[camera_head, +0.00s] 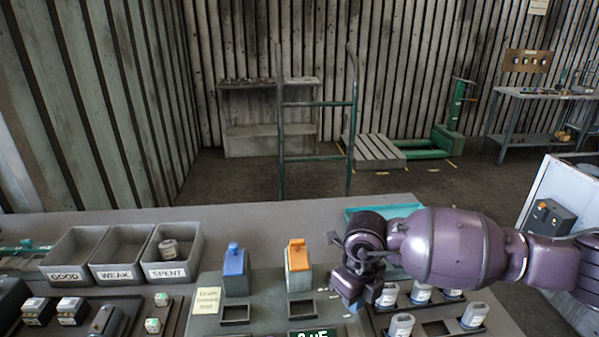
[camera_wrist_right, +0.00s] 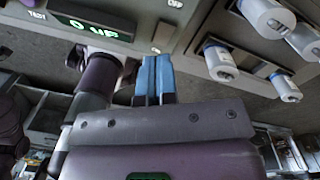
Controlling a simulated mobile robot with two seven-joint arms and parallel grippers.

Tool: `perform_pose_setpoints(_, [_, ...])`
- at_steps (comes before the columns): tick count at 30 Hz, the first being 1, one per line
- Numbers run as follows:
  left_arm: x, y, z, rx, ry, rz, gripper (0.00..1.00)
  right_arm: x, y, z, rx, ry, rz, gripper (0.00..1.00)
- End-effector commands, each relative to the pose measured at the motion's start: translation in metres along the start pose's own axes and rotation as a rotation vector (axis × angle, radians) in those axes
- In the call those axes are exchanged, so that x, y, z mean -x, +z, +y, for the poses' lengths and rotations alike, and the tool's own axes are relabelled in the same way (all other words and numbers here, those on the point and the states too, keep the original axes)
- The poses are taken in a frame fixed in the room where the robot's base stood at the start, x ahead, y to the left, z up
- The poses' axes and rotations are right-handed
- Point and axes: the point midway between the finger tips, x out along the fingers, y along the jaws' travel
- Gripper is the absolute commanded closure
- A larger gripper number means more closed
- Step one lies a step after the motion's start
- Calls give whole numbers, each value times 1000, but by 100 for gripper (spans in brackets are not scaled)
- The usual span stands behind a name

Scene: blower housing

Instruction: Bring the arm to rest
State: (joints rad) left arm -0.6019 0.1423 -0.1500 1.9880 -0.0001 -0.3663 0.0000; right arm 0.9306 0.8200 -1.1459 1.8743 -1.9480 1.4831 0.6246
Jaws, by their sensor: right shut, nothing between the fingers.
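My right arm (camera_head: 455,245) comes in from the right in the head view and reaches over the bench. My right gripper (camera_head: 352,303) hangs over the bench between the test panel and the rack of capacitors. In the right wrist view its two blue fingertips (camera_wrist_right: 155,75) are together with nothing between them. They point toward the panel with the green readout (camera_wrist_right: 92,27). My left gripper is in neither view.
Grey bins (camera_head: 120,253) labelled GOOD, WEAK and SPENT stand at the left; SPENT holds a capacitor (camera_head: 168,248). Blue (camera_head: 235,262) and orange (camera_head: 298,257) levers stand mid-bench. Several capacitors (camera_head: 474,315) sit right of the gripper.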

Motion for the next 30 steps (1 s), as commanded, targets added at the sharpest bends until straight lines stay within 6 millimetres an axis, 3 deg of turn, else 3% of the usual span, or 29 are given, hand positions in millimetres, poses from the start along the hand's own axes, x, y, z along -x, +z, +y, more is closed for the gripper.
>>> perform_pose_setpoints(4, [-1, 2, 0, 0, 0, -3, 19, -10, -2, 55, 23, 244, -59, 100])
perform_pose_setpoints(8, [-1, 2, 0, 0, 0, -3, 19, 0, -1, 120, 13, 568, -162, 100])
perform_pose_setpoints(12, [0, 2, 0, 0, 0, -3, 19, 29, 2, 173, -57, 906, -290, 100])
perform_pose_setpoints(16, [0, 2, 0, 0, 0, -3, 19, 67, 8, 200, -175, 1197, -420, 100])
perform_pose_setpoints(19, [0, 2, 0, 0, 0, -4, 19, 98, 13, 204, -302, 1399, -525, 100])
perform_pose_setpoints(23, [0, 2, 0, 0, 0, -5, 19, 132, 19, 190, -514, 1625, -665, 100])
perform_pose_setpoints(27, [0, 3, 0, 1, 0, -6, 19, 155, 22, 154, -801, 1815, -810, 100])
perform_pose_setpoints(30, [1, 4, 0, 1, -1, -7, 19, 160, 19, 121, -1040, 1909, -904, 100])
